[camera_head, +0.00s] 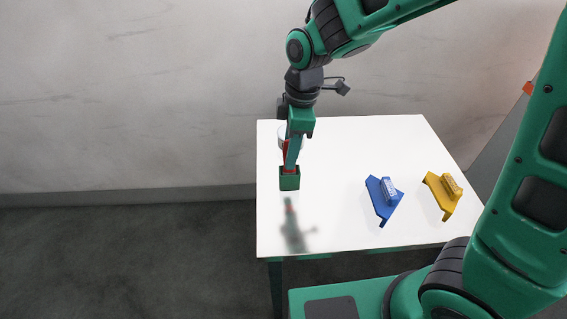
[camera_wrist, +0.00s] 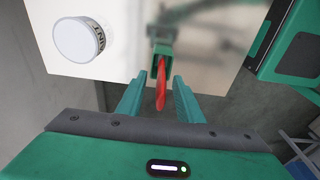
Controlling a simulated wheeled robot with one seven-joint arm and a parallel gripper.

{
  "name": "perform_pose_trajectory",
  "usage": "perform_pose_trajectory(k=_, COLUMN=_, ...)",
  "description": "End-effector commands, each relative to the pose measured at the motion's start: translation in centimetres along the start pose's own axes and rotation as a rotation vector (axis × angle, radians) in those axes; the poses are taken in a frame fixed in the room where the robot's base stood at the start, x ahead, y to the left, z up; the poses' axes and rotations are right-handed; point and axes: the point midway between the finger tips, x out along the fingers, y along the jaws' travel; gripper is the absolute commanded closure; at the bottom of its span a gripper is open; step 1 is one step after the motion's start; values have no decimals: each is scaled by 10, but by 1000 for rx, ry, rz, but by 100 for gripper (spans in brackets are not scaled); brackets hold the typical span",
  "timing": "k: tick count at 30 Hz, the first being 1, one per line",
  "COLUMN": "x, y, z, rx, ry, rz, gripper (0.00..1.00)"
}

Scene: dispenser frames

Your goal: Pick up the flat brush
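The brush shows as a red handle (camera_head: 286,155) standing upright out of a small green block (camera_head: 289,183) on the white table; I cannot tell its bristle end. In the wrist view the red handle (camera_wrist: 160,88) lies between my two green fingers, with a gap on each side. The green block (camera_wrist: 163,52) shows beyond it. My gripper (camera_head: 293,160) points down over the handle; it is open, and its fingers (camera_wrist: 158,98) straddle the handle without visibly touching it. My finger hides part of the handle in the head view.
A white paint can (camera_wrist: 76,39) stands close by, mostly hidden behind my gripper in the head view. A blue frame (camera_head: 380,204) and a yellow frame (camera_head: 440,200) lie to the right on the white table (camera_head: 335,225). The table's front left is clear.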

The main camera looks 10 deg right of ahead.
Motion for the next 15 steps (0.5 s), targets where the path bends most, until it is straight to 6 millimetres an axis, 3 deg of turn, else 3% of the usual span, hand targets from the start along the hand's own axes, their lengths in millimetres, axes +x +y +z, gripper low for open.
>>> perform_pose_trajectory(k=9, x=8, y=0, z=0, rx=-1, ry=0, rz=0, gripper=67)
perform_pose_trajectory(k=10, x=8, y=0, z=-1, rx=-1, ry=0, rz=0, gripper=69)
perform_pose_trajectory(k=14, x=8, y=0, z=-1, rx=-2, ry=0, rz=0, gripper=100)
perform_pose_trajectory(k=15, x=7, y=0, z=-1, rx=-2, ry=0, rz=0, gripper=100)
